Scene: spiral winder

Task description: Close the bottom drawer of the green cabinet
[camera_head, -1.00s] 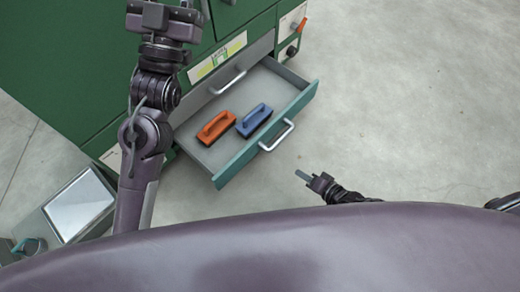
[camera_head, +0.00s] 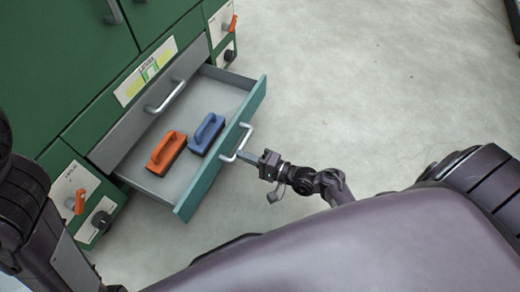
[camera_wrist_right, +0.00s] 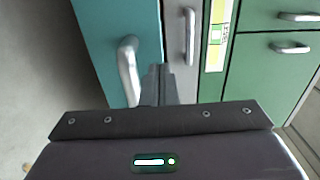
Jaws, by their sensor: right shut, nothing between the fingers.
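The green cabinet (camera_head: 75,65) stands at the upper left of the head view. Its bottom drawer (camera_head: 222,150) is pulled out, with a teal front and a silver handle (camera_head: 237,142). My right gripper (camera_head: 246,156) is shut and empty, its fingertips close beside the handle at the drawer front. In the right wrist view the shut fingers (camera_wrist_right: 158,84) are just right of the silver handle (camera_wrist_right: 128,70); I cannot tell whether they touch. My left arm shows at the left edge of the head view, but its gripper is out of view.
An orange brush-like block (camera_head: 166,152) and a blue one (camera_head: 207,133) lie inside the drawer. Panels with orange switches and black knobs flank it, one at the left (camera_head: 86,203) and one at the upper right (camera_head: 224,35). The floor right of the drawer is clear.

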